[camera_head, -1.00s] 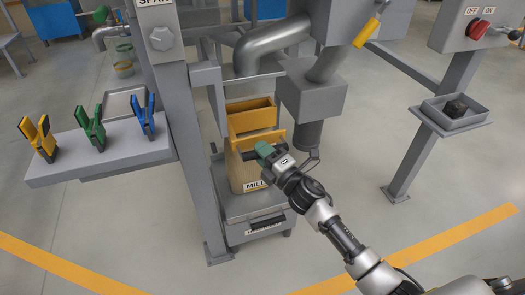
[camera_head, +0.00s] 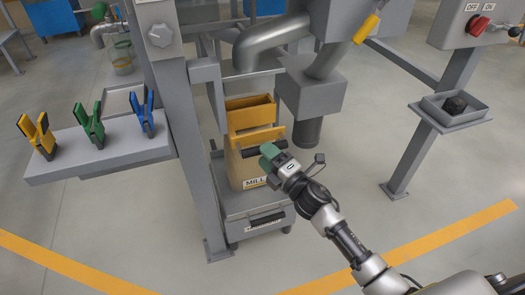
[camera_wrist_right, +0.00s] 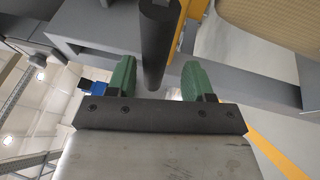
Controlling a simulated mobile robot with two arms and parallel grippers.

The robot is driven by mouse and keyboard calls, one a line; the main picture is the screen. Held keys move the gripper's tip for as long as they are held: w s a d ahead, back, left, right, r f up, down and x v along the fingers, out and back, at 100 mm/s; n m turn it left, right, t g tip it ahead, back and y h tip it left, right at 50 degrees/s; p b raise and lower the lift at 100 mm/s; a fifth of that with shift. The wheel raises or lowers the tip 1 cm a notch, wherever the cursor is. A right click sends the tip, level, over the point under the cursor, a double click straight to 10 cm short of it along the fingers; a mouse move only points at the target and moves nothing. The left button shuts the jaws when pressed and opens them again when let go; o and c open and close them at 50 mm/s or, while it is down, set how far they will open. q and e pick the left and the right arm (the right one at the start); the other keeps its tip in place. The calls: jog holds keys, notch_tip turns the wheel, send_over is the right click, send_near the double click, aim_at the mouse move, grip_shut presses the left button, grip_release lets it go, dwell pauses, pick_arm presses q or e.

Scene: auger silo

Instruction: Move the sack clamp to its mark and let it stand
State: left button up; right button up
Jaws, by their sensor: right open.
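The sack clamp (camera_head: 256,136) is a yellow bar across the front of the sack's mouth, with a dark round handle. In the right wrist view, the dark handle (camera_wrist_right: 158,45) shows between the green fingertips, with a gap on each side. My right gripper (camera_head: 270,156) is open, at the handle and in front of the sack. The tan sack (camera_head: 243,167), labelled MILL, stands upright below the spout; its front is partly covered by the clamp and gripper. I cannot make out the clamp's mark. My left gripper is not in view.
A grey post (camera_head: 185,150) stands left of the sack. The sack rests on a grey base (camera_head: 235,205) with a drawer. A shelf (camera_head: 110,150) at left holds yellow, green and blue clips. A grey spout box (camera_head: 310,95) hangs at right. The front floor is clear.

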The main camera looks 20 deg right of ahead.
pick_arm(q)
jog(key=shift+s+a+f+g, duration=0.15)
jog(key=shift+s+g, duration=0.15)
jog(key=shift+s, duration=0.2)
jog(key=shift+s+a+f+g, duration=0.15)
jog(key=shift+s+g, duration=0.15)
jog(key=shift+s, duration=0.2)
pick_arm(e)
jog(key=v, duration=0.8)
jog(key=shift+s+d, duration=0.15)
jog(key=shift+s, duration=0.15)
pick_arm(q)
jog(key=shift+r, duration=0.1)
pick_arm(e)
jog(key=shift+f, duration=0.1)
